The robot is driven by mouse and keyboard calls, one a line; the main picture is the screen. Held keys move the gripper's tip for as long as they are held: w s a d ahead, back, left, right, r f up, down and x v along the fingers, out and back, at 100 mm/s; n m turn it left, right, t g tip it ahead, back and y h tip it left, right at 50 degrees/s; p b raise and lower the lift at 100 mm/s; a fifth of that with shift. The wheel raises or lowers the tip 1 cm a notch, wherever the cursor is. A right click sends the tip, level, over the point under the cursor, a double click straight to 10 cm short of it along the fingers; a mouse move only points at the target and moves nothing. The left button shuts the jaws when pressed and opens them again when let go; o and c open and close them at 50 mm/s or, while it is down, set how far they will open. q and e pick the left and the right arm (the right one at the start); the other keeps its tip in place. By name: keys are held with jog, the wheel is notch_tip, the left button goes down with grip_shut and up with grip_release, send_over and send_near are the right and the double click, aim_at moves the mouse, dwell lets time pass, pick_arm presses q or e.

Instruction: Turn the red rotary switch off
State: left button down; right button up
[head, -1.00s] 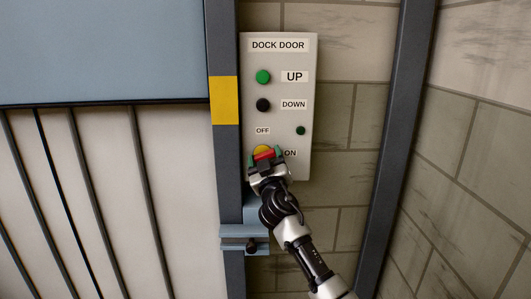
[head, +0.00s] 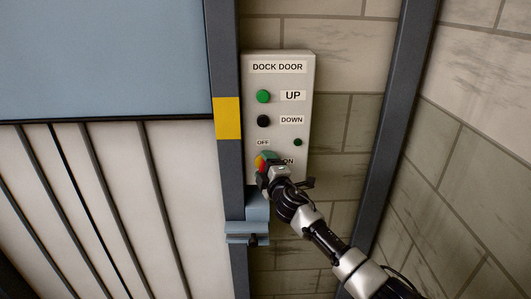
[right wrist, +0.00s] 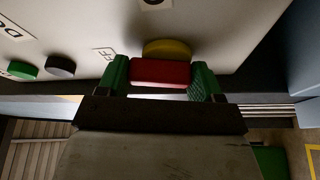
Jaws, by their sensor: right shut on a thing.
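The red rotary switch (head: 261,164) with its yellow base is low on the white dock door panel (head: 304,100), below the OFF label (head: 263,142) and left of the ON label. My right gripper (head: 265,162) covers part of it. In the right wrist view, the red handle of the switch (right wrist: 160,73) sits between the green finger pads of my right gripper (right wrist: 160,80), with the yellow base (right wrist: 167,48) behind it. The gripper is shut on the red handle. My left gripper is not in view.
The panel also carries a green UP button (head: 263,96), a black DOWN button (head: 263,121) and a small dark green lamp (head: 298,142). A dark post (head: 227,170) with a blue bracket (head: 247,232) stands close on the left. Block wall lies to the right.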

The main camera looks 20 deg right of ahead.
jog(key=shift+r+n+g+p, duration=0.2)
jog(key=shift+n+g+p, duration=0.1)
jog(key=shift+n+p, duration=0.85)
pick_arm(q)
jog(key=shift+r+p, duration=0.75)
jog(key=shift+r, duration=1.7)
pick_arm(e)
jog(key=shift+f+n, duration=0.2)
jog(key=shift+n, duration=0.15)
jog(key=o, duration=0.9)
jog(key=shift+a, duration=0.1)
jog(key=shift+o, duration=0.2)
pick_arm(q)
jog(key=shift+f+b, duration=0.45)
pick_arm(e)
jog(key=s+d, duration=0.1)
jog(key=s, duration=0.9)
jog(key=shift+s+d, duration=0.15)
jog(key=shift+s, duration=0.2)
